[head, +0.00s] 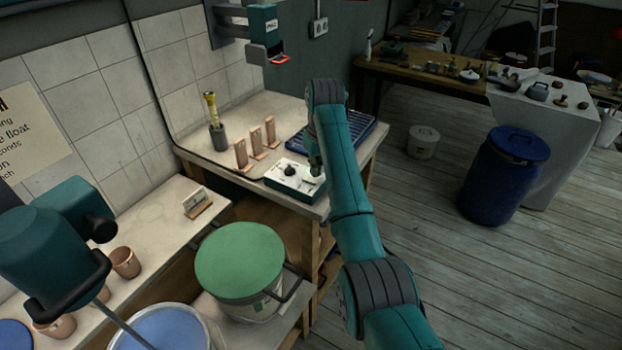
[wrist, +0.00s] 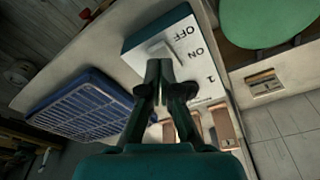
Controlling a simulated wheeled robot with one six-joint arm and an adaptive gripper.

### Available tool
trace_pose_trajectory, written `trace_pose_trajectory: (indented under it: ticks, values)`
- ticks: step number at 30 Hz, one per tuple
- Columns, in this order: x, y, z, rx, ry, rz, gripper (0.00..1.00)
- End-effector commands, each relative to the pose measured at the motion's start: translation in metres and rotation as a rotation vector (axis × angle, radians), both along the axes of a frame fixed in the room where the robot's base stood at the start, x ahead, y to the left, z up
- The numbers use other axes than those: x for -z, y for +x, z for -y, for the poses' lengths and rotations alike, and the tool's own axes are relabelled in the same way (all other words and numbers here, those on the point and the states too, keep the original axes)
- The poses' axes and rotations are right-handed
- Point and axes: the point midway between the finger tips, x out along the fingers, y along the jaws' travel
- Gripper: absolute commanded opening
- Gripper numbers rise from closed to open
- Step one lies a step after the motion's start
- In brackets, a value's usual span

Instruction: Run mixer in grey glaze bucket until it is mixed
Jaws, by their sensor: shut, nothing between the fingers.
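A switch box (head: 284,186) with a white top and dark knob sits near the front edge of the bench. My gripper (head: 315,172) is at its right end, pointing down, shut and empty. In the wrist view, the fingertips (wrist: 159,66) are beside a pale rocker on the switch box (wrist: 190,38), near the words OFF and ON. I cannot tell whether they touch it. The teal mixer (head: 45,235) is at the left; its thin shaft slants down to an open bucket (head: 205,318) with a blue-grey inside, cut off by the lower edge. Whether the shaft turns cannot be seen.
A green-lidded bucket (head: 240,258) stands between the mixer and the bench. Copper-coloured tiles (head: 256,140) and a blue rack (head: 350,136) are close behind the switch box. Copper-coloured cups (head: 124,263) stand on the left counter. A blue barrel (head: 503,178) stands on the open floor at right.

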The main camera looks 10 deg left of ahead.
Motion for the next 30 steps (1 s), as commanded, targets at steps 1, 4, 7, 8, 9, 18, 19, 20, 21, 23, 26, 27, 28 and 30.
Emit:
trace_pose_trajectory:
  ticks: [1, 4, 7, 8, 9, 18, 19, 20, 21, 23, 26, 27, 28, 30]
  values:
    - [-0.0001, 0.0, 0.0, 0.0, 0.0, 0.0, 0.0]
    - [-0.0001, 0.0, 0.0, 0.0, 0.0, 0.0, 0.0]
    - [-0.0001, 0.0, 0.0, 0.0, 0.0, 0.0, 0.0]
    - [-0.0001, 0.0, 0.0, 0.0, 0.0, 0.0, 0.0]
    - [-0.0001, 0.0, 0.0, 0.0, 0.0, 0.0, 0.0]
    - [0.0002, 0.0, 0.0, 0.0, 0.0, 0.0, 0.0]
    - [0.0004, 0.0, 0.0, 0.0, 0.0, 0.0, 0.0]
    - [0.0007, 0.0, 0.0, 0.0, 0.0, 0.0, 0.0]
    - [0.0011, 0.0, 0.0, 0.0, 0.0, 0.0, 0.0]
    - [0.0018, 0.0, 0.0, 0.0, 0.0, 0.0, 0.0]
    - [0.0032, -0.0002, 0.0, 0.0, -0.001, -0.001, 0.0]
    - [0.0038, -0.0002, 0.0, 0.0, -0.001, -0.001, 0.0]
    - [0.0042, -0.0001, 0.0, 0.0, -0.001, -0.001, 0.0]
    - [0.0051, -0.0001, 0.0001, 0.0, -0.001, -0.001, 0.0]
